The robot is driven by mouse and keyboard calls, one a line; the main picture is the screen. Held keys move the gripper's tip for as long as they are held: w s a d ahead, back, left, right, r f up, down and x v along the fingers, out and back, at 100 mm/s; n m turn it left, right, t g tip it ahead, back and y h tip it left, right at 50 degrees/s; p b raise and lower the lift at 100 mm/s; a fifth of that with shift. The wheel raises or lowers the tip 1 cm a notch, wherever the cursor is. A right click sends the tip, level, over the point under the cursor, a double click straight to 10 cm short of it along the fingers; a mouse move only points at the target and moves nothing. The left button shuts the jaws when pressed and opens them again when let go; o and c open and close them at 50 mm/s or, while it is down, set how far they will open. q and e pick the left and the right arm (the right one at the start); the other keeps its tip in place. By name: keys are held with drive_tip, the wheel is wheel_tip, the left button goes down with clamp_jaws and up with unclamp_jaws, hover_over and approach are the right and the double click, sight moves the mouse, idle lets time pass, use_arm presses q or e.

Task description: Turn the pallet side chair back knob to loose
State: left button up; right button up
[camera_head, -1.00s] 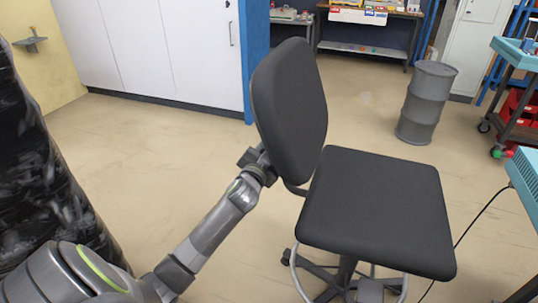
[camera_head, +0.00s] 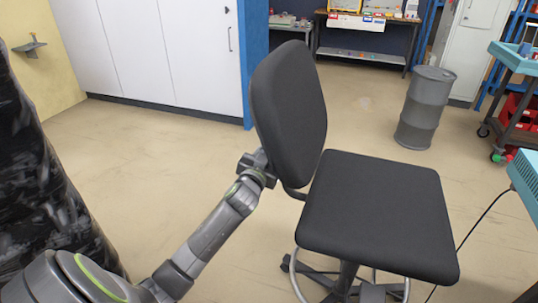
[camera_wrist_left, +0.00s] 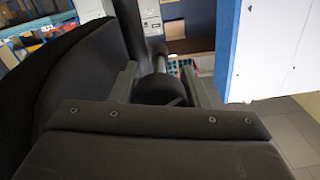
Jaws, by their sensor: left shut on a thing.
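The dark chair has an upright backrest (camera_head: 288,105) and a flat seat (camera_head: 378,212). My left arm reaches in from the lower left, and my left gripper (camera_wrist_left: 163,88) is behind the backrest. In the left wrist view its two fingers close around a dark round knob (camera_wrist_left: 158,91) on the back of the chair. The backrest's rear (camera_wrist_left: 85,75) fills the left of that view. In the head view the knob and fingertips are hidden by the backrest and my wrist. The knob's exact angle cannot be told. My right gripper is not in view.
A grey drum (camera_head: 425,108) stands on the open floor behind the chair. White cabinets (camera_head: 165,50) line the back left. A teal-topped bench (camera_head: 525,175) is at the right edge, with a cable (camera_head: 468,240) hanging near the seat. Floor left of the chair is clear.

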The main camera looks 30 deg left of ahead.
use_arm(q)
drive_tip(key=o, duration=1)
drive_tip(key=shift+s+d, duration=0.1)
drive_tip(key=shift+s, duration=0.25)
drive_tip(key=v, duration=1.6)
drive_tip(key=shift+s+f, duration=0.1)
drive_tip(key=shift+s, duration=0.3)
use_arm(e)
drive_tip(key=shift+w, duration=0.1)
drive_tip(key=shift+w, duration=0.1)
